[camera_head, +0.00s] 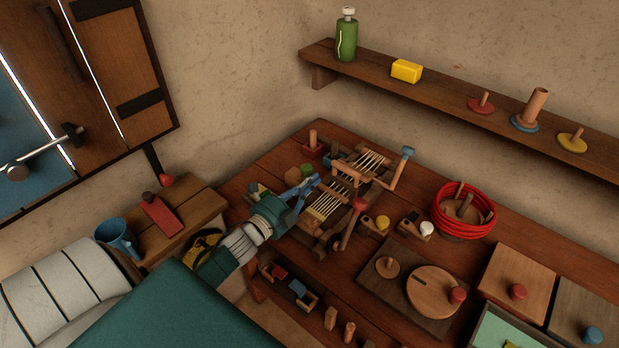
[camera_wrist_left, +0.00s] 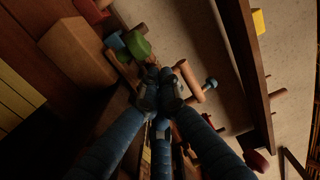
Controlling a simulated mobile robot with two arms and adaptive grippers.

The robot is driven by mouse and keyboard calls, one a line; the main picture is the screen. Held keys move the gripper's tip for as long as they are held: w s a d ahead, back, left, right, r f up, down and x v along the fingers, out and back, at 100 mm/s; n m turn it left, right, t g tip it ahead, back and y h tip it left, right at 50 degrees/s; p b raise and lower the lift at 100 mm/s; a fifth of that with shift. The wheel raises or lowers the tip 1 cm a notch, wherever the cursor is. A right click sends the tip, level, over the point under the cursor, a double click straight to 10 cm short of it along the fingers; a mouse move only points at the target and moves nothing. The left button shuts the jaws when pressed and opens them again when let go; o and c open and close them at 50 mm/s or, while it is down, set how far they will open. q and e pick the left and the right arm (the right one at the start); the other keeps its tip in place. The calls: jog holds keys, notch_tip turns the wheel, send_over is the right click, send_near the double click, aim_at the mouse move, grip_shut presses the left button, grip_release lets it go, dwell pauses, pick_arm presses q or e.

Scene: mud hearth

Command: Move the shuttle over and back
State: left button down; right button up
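A small wooden loom (camera_head: 323,207) with pale warp threads stands on the dark red-brown table. I cannot pick out the shuttle for certain among its wooden parts. My left gripper (camera_head: 316,181) reaches in from the left, with its blue fingers at the loom's left side. In the left wrist view its dark fingertips (camera_wrist_left: 159,88) are drawn close together. Whether they pinch a thin piece is hidden. A wooden cylinder (camera_wrist_left: 188,81) lies just right of the fingertips in that view, and a green block (camera_wrist_left: 137,45) is above left. My right gripper is not in view.
A red-handled lever (camera_head: 352,222) and a blue-topped crank (camera_head: 400,171) stick up around the loom. A red cord coil (camera_head: 465,230), a board with wooden discs (camera_head: 434,291) and lidded boxes (camera_head: 518,283) fill the right. A wall shelf (camera_head: 450,98) runs behind.

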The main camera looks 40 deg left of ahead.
pick_arm(q)
jog(key=shift+w+a, duration=0.1)
jog(key=shift+a, duration=0.2)
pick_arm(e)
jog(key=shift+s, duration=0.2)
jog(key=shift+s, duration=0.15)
pick_arm(q)
jog(key=shift+a, duration=0.3)
jog(key=a, duration=0.1)
jog(key=a+b, duration=0.1)
jog(key=a, duration=0.2)
jog(key=shift+w+a, duration=0.25)
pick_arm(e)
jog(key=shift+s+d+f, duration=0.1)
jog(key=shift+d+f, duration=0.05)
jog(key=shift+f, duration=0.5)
pick_arm(q)
jog(key=shift+d, duration=0.1)
